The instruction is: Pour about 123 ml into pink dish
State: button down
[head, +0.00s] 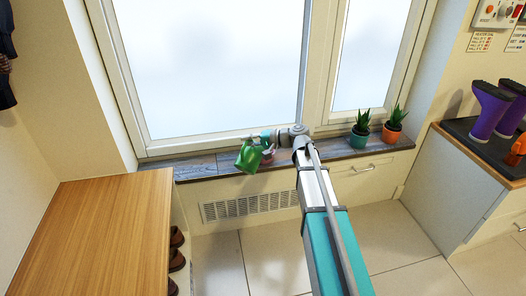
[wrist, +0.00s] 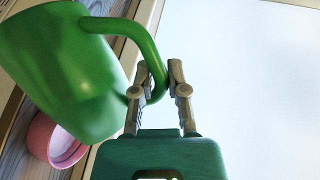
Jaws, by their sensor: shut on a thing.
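A green jug (head: 248,156) hangs tilted over the window sill in the head view. It also shows large at the left of the wrist view (wrist: 60,65). My gripper (wrist: 172,75) is shut on the jug's handle, with a finger on each side of it. In the head view my gripper (head: 268,138) is small beside the jug. The pink dish (wrist: 42,138) sits on the sill below the jug, partly hidden by it. Only a bit of the dish (head: 267,157) shows in the head view. I cannot see any liquid stream or the level in the dish.
The dark sill (head: 200,167) runs under the window. Two potted plants, one in a teal pot (head: 360,137) and one in an orange pot (head: 391,133), stand on it to the right. A wooden cabinet top (head: 100,230) is at left. Purple boots (head: 490,108) stand on the right counter.

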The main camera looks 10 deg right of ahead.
jog(key=shift+s, duration=0.1)
jog(key=shift+s+a+r+n+p, duration=0.15)
jog(key=shift+s+a+n+p, duration=0.1)
jog(key=shift+s+n+p, duration=0.05)
jog(key=shift+s+a+n+h, duration=0.35)
jog(key=shift+s+n+h, duration=0.15)
jog(key=shift+n, duration=0.1)
jog(key=shift+s+a+f+n+t, duration=0.15)
jog(key=shift+a+f+n+t, duration=0.05)
jog(key=shift+f+n+t, duration=0.1)
jog(key=shift+s+a, duration=0.1)
dwell(1.5)
jog(key=s+a+f+n+t+h+b, duration=0.2)
jog(key=s+a+f+n+b, duration=0.2)
jog(key=s+a+f+n, duration=0.1)
jog(key=shift+s+f+n+t+h, duration=0.2)
jog(key=shift+s+n+t+h, duration=0.15)
jog(key=shift+s, duration=0.35)
